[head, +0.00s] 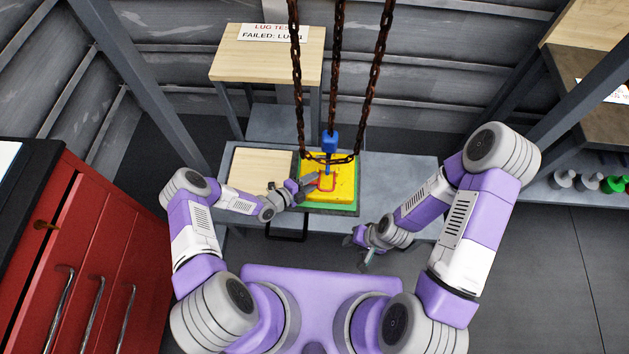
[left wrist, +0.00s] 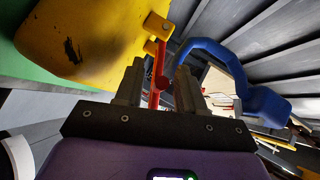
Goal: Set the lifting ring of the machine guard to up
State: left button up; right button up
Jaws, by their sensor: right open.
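The yellow machine guard (head: 345,172) sits on a green base on the bench in the head view. Its red lifting ring (head: 326,187) shows on its near part, with the tilt hard to tell. In the left wrist view the ring (left wrist: 160,66) meets a yellow lug on the guard (left wrist: 90,35). My left gripper (head: 310,181) is at the ring's left side. In its wrist view the fingers (left wrist: 157,88) stand open, apart on either side of the red bar, with a gap visible. My right gripper (head: 358,252) is open and empty in front of the bench.
Rusty chains (head: 337,80) hang over the guard, with a blue hook (head: 330,142) just above it; a blue hook also shows in the left wrist view (left wrist: 225,65). A wooden board (head: 258,172) lies left of the guard. The bench's right part (head: 395,175) is clear.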

pick_arm(q)
jog(key=shift+x, duration=0.85)
grip_shut()
